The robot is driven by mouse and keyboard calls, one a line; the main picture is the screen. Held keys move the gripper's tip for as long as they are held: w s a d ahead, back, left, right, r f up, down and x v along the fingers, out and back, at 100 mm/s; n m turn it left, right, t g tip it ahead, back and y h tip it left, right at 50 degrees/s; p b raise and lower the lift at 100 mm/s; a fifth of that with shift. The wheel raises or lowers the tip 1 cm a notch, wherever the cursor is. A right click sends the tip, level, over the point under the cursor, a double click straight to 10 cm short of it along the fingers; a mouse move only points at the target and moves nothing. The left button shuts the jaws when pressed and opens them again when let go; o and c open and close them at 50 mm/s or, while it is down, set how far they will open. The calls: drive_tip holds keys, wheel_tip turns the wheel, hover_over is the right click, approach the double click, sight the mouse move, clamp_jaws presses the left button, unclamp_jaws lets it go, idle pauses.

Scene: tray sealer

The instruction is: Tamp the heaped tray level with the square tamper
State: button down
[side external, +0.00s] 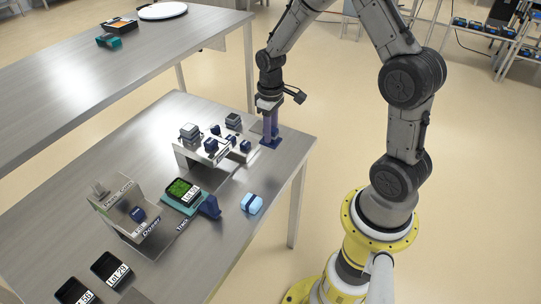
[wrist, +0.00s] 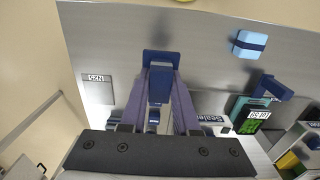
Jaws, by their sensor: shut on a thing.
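The tray (side external: 194,196) holds green contents and sits in a teal carrier (side external: 172,201) on the track in the side external view. It also shows at the right of the wrist view, in its carrier (wrist: 238,108). How high the contents stand is hard to tell. My gripper (side external: 270,125) is at the table's far right, beyond the sealer and away from the tray. It is shut on the blue square tamper (side external: 270,142). In the wrist view the tamper (wrist: 160,62) shows between and beyond the purple fingers. Whether its foot touches the table is unclear.
The sealer (side external: 190,158), with several dark blue and grey blocks on it, stands between my gripper and the tray. A light blue block with a dark band (side external: 251,203) lies right of the carrier. The doser (side external: 128,190) stands left. Two black trays (side external: 110,268) lie at the front left.

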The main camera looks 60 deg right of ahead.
drive_tip(key=r, duration=0.9)
drive_tip(key=shift+w+a+r, duration=0.1)
drive_tip(key=shift+w+a, duration=0.1)
drive_tip(key=shift+w, duration=0.1)
drive_tip(key=w+a, duration=0.7)
drive_tip(key=a, duration=0.5)
drive_tip(key=w+a, duration=0.8)
drive_tip(key=a, duration=0.5)
drive_tip(key=shift+s+d+f, duration=0.1)
drive_tip(key=shift+d+f, duration=0.05)
drive_tip(key=shift+f, duration=1.85)
drive_tip(key=shift+s+d+f, duration=0.1)
drive_tip(key=shift+d+f, duration=0.05)
drive_tip(key=shift+f, duration=1.85)
drive_tip(key=shift+s+d+f, duration=0.1)
drive_tip(key=shift+d+f, duration=0.05)
drive_tip(key=shift+f, duration=1.85)
drive_tip(key=shift+f, duration=0.7)
wheel_tip(320, 180, up, 9)
